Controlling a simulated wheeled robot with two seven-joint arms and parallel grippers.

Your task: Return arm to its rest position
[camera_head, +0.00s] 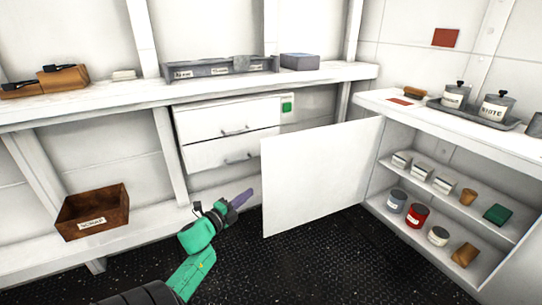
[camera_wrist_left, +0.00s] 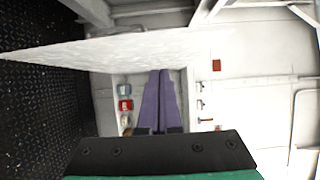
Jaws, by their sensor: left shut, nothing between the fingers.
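My left arm comes up from the bottom of the head view, with black and green links. My left gripper (camera_head: 241,198) has purple fingers that are shut and empty. It is in the air above the dark floor, left of the open white cabinet door (camera_head: 318,178). In the left wrist view the purple fingers (camera_wrist_left: 160,102) lie together and point toward the shelves, with the door (camera_wrist_left: 130,48) along the upper part of the picture. My right gripper is not in view.
The open cabinet (camera_head: 395,150) at the right holds cans, including a red can (camera_head: 416,215), and small boxes. Canisters stand on a tray (camera_head: 470,113) above. A scrap box (camera_head: 93,212) sits on the lower left shelf. Two shut drawers (camera_head: 225,135) hang under the bench. The floor (camera_head: 330,265) is clear.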

